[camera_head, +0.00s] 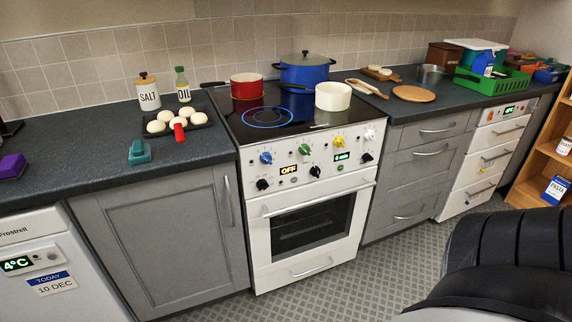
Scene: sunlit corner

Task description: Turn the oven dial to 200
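The white oven (310,222) stands in the middle of the counter run with its door shut. Its front panel has an upper row of knobs: a blue knob (266,158), a green knob (305,150), a yellow knob (340,142) and a white knob (369,134). Below are a left black knob (262,184), a middle black knob (315,171) and a right black knob (366,157). An orange display (289,175) reads OFF. A green display (341,158) shows minutes, its digit hard to read. Neither gripper is in view.
A red pot (246,87), blue pot (305,70) and cream pan (333,97) stand on the hob, where one ring glows blue. A dark ribbed shape covers the lower right. The floor before the oven is clear.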

